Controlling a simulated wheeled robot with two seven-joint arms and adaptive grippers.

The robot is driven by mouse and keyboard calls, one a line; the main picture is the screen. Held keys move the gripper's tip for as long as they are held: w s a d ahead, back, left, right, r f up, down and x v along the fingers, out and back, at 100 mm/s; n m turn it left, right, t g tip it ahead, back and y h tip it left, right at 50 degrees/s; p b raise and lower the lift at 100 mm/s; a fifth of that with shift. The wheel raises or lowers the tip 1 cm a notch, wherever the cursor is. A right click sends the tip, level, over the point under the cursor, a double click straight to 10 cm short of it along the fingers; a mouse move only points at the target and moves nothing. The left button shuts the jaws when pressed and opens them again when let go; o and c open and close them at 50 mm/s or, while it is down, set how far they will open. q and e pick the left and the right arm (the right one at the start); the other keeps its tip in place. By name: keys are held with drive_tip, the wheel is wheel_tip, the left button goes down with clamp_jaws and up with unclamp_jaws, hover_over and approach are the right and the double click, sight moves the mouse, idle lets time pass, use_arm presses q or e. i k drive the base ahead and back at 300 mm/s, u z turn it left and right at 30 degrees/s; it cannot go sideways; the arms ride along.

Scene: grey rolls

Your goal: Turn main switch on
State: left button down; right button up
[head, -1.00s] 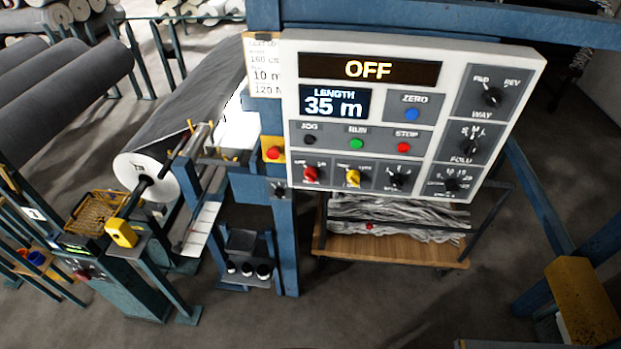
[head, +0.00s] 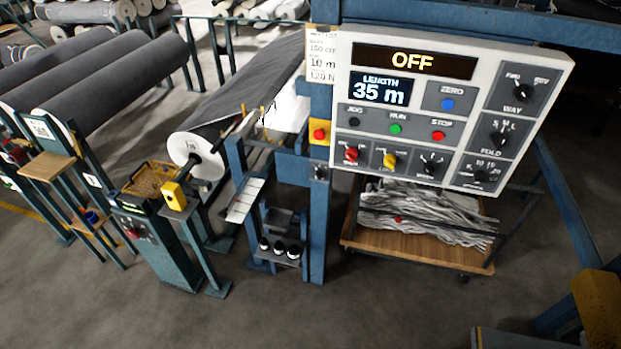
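The white control panel (head: 340,120) hangs from a blue frame at the right of the head view. Its top display (head: 412,62) reads OFF, and the length display (head: 380,90) reads 35 m. A red rotary knob (head: 351,154) sits at the lower left of the panel; its small label is too blurred to read. A yellow knob (head: 390,160) and a black knob (head: 431,166) stand beside it. Green (head: 396,129) and red (head: 438,135) buttons sit above them. Neither of my grippers is in view.
A red emergency-type button on a yellow box (head: 319,133) is on the blue post (head: 318,230) left of the panel. A wooden cart (head: 410,249) with grey scraps stands below. Large grey rolls (head: 120,75) lie at the left. Grey floor (head: 300,315) in front is clear.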

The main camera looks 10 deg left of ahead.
sight(351, 154)
drive_tip(key=u, duration=0.3)
drive_tip(key=k, duration=0.75)
drive_tip(key=u, duration=1.25)
drive_tip(key=i, duration=1.3)
drive_tip(key=z, duration=0.9)
drive_tip(key=i, duration=0.45)
drive_tip(key=z, duration=0.5)
